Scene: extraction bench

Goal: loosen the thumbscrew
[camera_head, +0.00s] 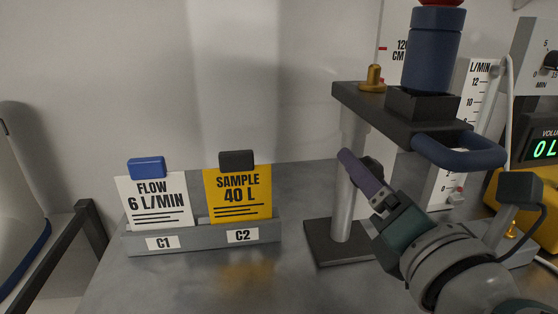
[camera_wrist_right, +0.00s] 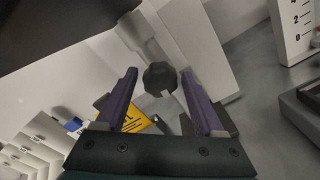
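A dark faceted knob (camera_wrist_right: 160,77), which looks like the thumbscrew, sits against the pale post of a stand in the right wrist view. In the head view a dark rounded part (camera_head: 372,168) shows beside the post (camera_head: 345,200), partly behind my right gripper. My right gripper (camera_head: 354,160) points at the post, with its purple fingers spread. In the wrist view the knob appears between the fingertips with gaps on both sides; whether it is within their reach is unclear. A brass knob (camera_head: 373,80) stands on the stand's top plate. My left gripper is out of view.
The top plate (camera_head: 400,118) carries a blue cylinder (camera_head: 431,50) and juts over my right gripper, with a blue loop handle (camera_head: 458,152). A card holder (camera_head: 205,238) stands left. Scales and a yellow instrument (camera_head: 545,200) crowd the right. The bench between holder and stand is clear.

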